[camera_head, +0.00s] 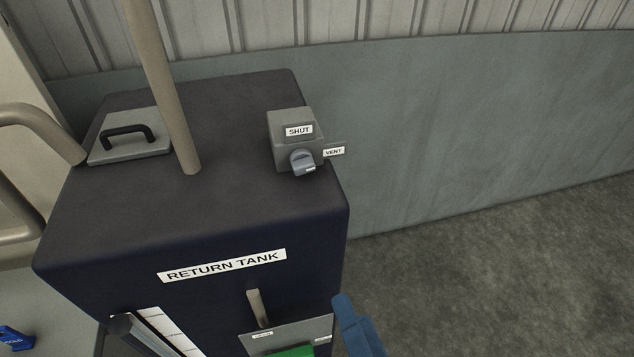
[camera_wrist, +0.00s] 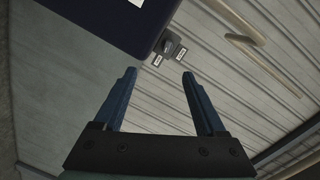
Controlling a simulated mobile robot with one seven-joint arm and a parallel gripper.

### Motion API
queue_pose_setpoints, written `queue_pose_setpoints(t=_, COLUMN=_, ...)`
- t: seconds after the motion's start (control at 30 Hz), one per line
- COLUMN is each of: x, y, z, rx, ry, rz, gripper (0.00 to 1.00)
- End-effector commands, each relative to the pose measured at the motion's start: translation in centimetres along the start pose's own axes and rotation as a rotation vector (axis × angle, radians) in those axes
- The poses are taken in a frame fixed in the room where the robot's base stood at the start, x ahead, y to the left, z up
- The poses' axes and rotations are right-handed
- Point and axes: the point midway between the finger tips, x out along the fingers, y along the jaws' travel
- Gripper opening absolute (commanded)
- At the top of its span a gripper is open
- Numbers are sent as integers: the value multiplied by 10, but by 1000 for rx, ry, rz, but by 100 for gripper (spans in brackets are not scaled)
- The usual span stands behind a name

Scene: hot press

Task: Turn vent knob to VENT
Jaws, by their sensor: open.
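The vent knob (camera_head: 302,162) is a grey knob with a small white mark at its lower right. It sits on a grey box (camera_head: 289,120) on top of the return tank (camera_head: 220,215). A SHUT label (camera_head: 299,130) is above the knob and a VENT label (camera_head: 334,152) is to its right. I cannot tell exactly where the knob points. My gripper (camera_wrist: 159,73) is open and empty, its blue fingers apart from the knob. In the wrist view the small grey knob assembly (camera_wrist: 168,42) lies beyond the fingertips. In the head view a blue finger (camera_head: 357,325) shows below and right of the tank.
A tan pipe (camera_head: 160,85) rises from the tank top, left of the knob box. A lid with a black handle (camera_head: 129,134) lies at far left. A valve panel (camera_head: 290,340) and gauge strip (camera_head: 168,331) are on the tank front. Right of the tank is open floor (camera_head: 500,270).

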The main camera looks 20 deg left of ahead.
Motion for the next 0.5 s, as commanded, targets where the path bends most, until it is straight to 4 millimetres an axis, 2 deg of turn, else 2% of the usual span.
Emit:
queue_pose_setpoints(t=0.03, x=16, y=-14, z=-3, rx=-131, ry=-32, rz=18, gripper=73)
queue_pose_setpoints(t=0.2, x=65, y=-35, z=-6, rx=-634, ry=-127, rz=116, gripper=73)
queue_pose_setpoints(t=0.4, x=102, y=-61, z=-16, rx=-1111, ry=-189, rz=202, gripper=73)
queue_pose_setpoints(t=0.5, x=111, y=-69, z=-20, rx=-1245, ry=-202, rz=230, gripper=73)
